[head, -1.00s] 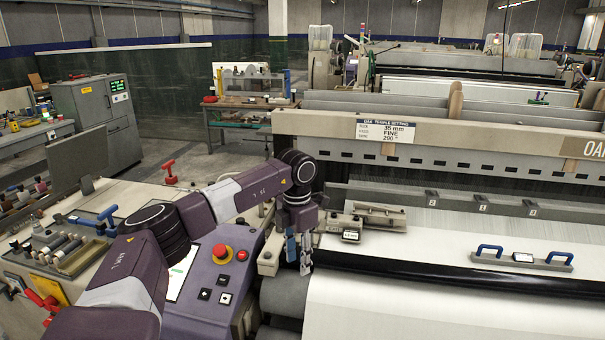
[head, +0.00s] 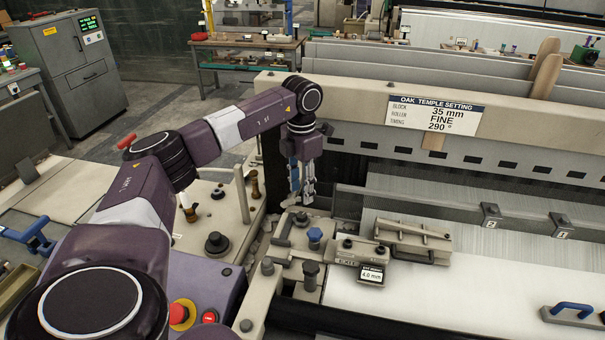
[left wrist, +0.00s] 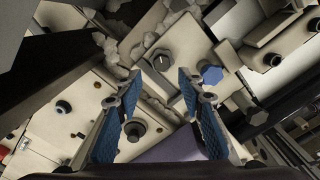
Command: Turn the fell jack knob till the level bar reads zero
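My left gripper (head: 300,192) hangs pointing down at the left end of the loom, above and behind a cluster of knobs. In the left wrist view its blue-padded fingers (left wrist: 163,72) are apart with nothing between them. A grey round knob (left wrist: 161,60) with a pale mark shows just past the fingertips. A blue hex-topped knob (left wrist: 212,75) is to its right; the blue knob (head: 314,236) also shows in the head view. No label tells which is the fell jack knob. The level bar (head: 572,320) with a blue handle is cut off at the right edge; its reading is hidden.
A small display (head: 372,275) reads 4.0 mm beside a beige clamp-like block (head: 412,240). A dark post knob (head: 310,272) stands in front of the blue knob. A red emergency button (head: 181,313) is on the purple console. A setting sign (head: 437,113) is on the loom beam.

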